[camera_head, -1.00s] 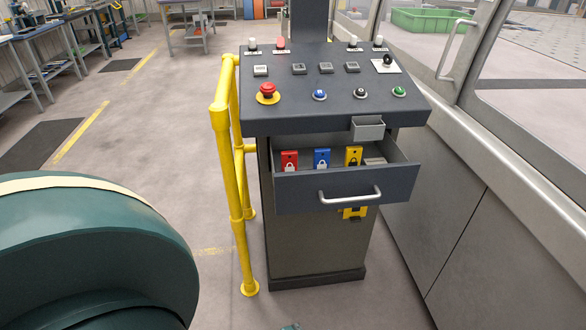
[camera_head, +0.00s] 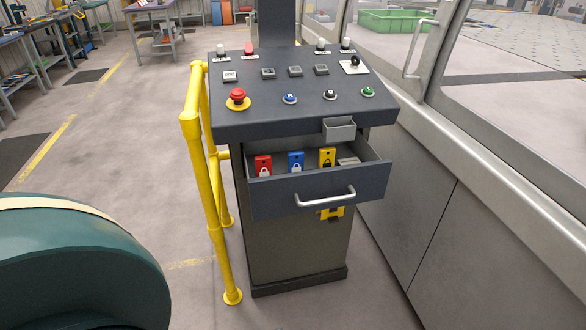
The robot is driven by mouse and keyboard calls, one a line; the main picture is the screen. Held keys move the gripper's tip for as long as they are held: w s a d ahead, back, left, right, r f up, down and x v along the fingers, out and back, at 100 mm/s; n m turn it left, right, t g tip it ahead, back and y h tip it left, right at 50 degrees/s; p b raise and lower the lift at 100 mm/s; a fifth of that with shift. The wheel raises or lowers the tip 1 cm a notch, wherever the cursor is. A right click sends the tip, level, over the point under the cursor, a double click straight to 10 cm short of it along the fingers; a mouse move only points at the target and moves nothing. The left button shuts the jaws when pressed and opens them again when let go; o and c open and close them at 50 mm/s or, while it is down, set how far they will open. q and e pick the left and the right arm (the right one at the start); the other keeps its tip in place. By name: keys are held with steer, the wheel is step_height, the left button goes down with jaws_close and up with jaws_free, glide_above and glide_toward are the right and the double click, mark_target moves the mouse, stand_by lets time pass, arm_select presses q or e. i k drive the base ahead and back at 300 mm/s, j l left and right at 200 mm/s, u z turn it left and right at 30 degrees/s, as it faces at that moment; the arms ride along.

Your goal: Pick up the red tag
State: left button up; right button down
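The red tag (camera_head: 263,166) stands upright in the open drawer (camera_head: 318,197) of the control console, at the left end. It has a white padlock mark. A blue tag (camera_head: 296,163) and a yellow tag (camera_head: 327,158) stand to its right in the same drawer. The lower parts of the tags are hidden behind the drawer front. Neither of my grippers shows in the head view.
The console (camera_head: 292,125) has a sloped panel with buttons and a red emergency stop (camera_head: 237,97). A yellow rail (camera_head: 207,180) stands close at its left. A machine with glass panels (camera_head: 450,150) runs along the right. Open floor lies left of the rail.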

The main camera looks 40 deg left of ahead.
mark_target(262, 164)
steer(key=u, duration=1.35)
